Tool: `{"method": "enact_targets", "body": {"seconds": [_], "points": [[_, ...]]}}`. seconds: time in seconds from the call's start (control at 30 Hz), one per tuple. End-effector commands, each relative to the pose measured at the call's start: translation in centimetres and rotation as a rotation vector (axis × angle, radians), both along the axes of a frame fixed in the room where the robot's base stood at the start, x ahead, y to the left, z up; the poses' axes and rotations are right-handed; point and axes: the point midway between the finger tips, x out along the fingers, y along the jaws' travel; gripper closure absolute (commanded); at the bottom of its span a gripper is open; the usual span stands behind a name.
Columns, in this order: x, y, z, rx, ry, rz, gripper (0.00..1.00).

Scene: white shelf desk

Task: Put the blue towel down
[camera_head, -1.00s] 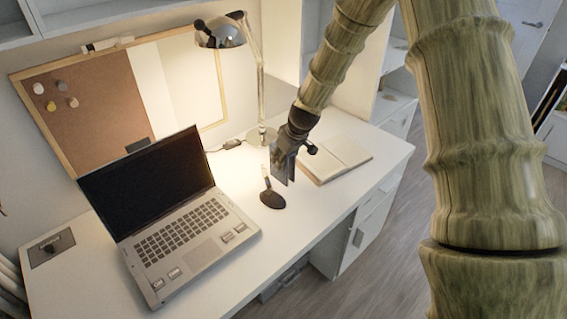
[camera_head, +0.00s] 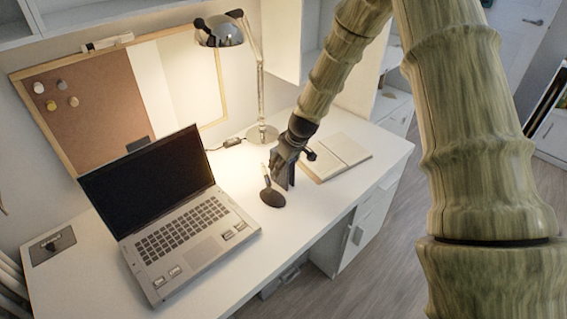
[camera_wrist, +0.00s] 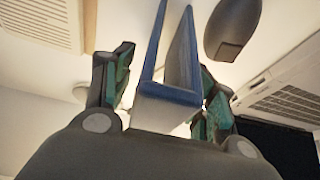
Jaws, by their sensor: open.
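A folded, upright thing with blue edges and a pale front (camera_wrist: 168,93) stands between my fingers in the wrist view; it looks like the blue towel. My gripper (camera_wrist: 168,78) is open, with one finger on each side of it and visible gaps. The towel is mostly hidden there behind the fingers. I cannot tell whether its lower edge touches the desk.
A dark oval object (camera_head: 272,197) lies just in front of my gripper. An open laptop (camera_head: 185,250) is at left, a notebook (camera_head: 335,157) at right and a lamp (camera_head: 262,133) behind. The white desk (camera_head: 315,212) is clear toward its front edge.

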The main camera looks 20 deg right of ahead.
Motion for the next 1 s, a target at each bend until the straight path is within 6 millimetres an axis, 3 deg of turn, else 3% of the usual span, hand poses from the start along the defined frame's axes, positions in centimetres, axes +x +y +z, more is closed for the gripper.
{"method": "enact_targets", "body": {"seconds": [0.27, 1.0], "points": [[-0.2, -0.1, 0.9, -0.001, -0.001, 0.0, 0.43], [-3.5, -1.4, 9.6, -0.001, -0.003, -0.001, 0.43]]}}
